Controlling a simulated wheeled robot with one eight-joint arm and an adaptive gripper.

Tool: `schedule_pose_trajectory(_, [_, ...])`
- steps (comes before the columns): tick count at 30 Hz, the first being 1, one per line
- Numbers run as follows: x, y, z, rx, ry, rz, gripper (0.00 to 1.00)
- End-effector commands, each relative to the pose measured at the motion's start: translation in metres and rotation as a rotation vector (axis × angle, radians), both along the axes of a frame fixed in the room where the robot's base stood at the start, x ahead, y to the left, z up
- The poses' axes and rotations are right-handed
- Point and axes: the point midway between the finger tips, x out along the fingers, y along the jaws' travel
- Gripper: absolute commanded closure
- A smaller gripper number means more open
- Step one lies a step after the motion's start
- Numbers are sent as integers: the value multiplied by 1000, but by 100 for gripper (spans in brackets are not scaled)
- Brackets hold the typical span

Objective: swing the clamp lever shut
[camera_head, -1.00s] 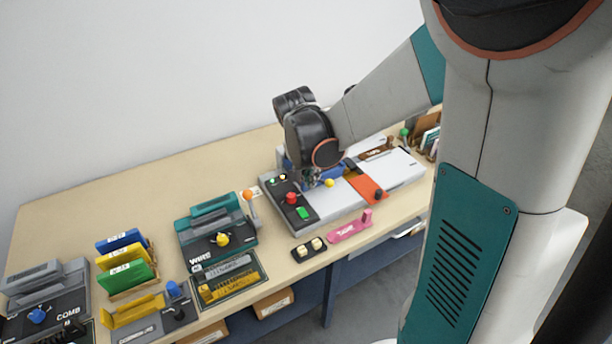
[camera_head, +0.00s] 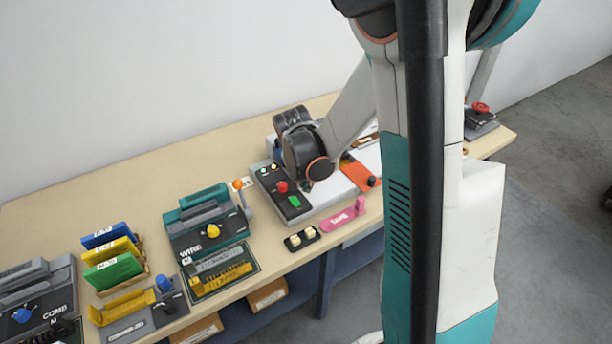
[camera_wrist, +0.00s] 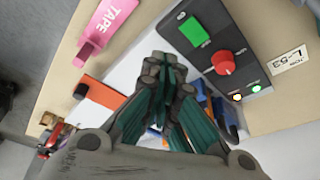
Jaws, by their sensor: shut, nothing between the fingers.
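The light grey machine (camera_head: 327,209) with a dark control panel (camera_head: 268,178) stands at the back right of the bench. My gripper (camera_head: 307,186) is over it, just right of the red knob (camera_head: 281,187). In the wrist view my gripper (camera_wrist: 166,68) is shut and empty, fingers pointing at the machine. Blue parts (camera_wrist: 226,113) show beside and behind the fingers; they may belong to the clamp. I cannot make out the clamp lever, and the gripper hides the middle of the machine. I cannot tell whether the fingers touch anything.
An orange plate (camera_head: 359,172) with a black knob (camera_head: 371,181) lies right of my gripper. A pink tape holder (camera_head: 343,215) and a black switch block (camera_head: 301,239) sit at the front edge. A teal wire device (camera_head: 205,222) stands left; coloured card holders are farther left.

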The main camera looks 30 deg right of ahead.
Motion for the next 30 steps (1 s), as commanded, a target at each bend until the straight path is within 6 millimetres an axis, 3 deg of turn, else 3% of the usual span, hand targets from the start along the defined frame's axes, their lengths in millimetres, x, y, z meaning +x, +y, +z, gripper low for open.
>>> schedule_pose_trajectory(3, [10, -16, -5, 0, 0, -4, 100])
schedule_pose_trajectory(9, [19, -30, -7, 1, 1, -2, 100])
schedule_pose_trajectory(30, [21, -38, -8, 1, -1, 42, 100])
